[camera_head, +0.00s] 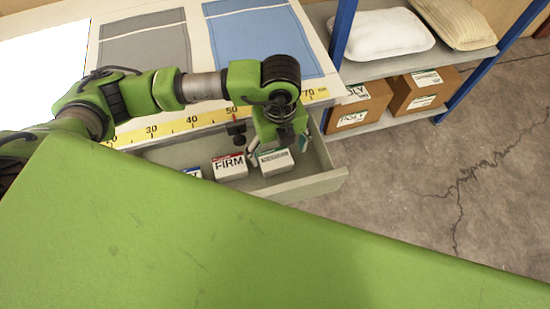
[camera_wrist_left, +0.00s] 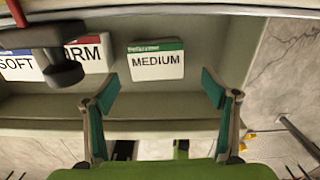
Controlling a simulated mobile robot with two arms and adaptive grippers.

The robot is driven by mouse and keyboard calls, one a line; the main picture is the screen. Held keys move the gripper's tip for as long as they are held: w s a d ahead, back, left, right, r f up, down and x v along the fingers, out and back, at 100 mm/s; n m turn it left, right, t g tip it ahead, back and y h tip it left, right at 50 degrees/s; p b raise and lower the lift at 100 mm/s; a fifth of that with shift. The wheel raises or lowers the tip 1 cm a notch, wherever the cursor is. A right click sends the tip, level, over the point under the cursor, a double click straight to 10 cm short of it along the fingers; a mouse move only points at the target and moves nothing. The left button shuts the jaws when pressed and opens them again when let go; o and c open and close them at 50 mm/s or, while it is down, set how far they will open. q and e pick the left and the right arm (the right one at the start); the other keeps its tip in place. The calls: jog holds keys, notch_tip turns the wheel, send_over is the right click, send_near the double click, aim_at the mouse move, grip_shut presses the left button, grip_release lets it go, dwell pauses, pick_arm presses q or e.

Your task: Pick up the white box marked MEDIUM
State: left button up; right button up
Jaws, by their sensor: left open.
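The white box marked MEDIUM (camera_wrist_left: 157,65), with a green top strip, lies in the open drawer (camera_head: 310,187). In the head view the box (camera_head: 274,160) is at the right end of the row, partly covered by my gripper. My left gripper (camera_head: 279,148) is over the drawer, pointing down. In the left wrist view its two fingers (camera_wrist_left: 157,92) are wide apart, one to each side of the box and nearer the camera, with nothing between them. My right gripper is not in view.
The FIRM box (camera_head: 230,166) with a red strip stands left of the MEDIUM box, and the SOFT box (camera_wrist_left: 20,66) is farther left. A shelf with pillows (camera_head: 384,34) and cartons (camera_head: 360,107) stands at right.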

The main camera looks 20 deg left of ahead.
aim_at(275, 158)
pick_arm(q)
jog(key=shift+f, duration=0.65)
jog(key=f, duration=0.2)
jog(key=a+f+p, duration=0.1)
jog(key=f, duration=0.1)
jog(key=shift+w+f, duration=0.15)
jog(key=shift+f, duration=0.4)
jog(key=shift+c, duration=0.3)
jog(key=c, duration=1.1)
jog(key=shift+c, duration=0.2)
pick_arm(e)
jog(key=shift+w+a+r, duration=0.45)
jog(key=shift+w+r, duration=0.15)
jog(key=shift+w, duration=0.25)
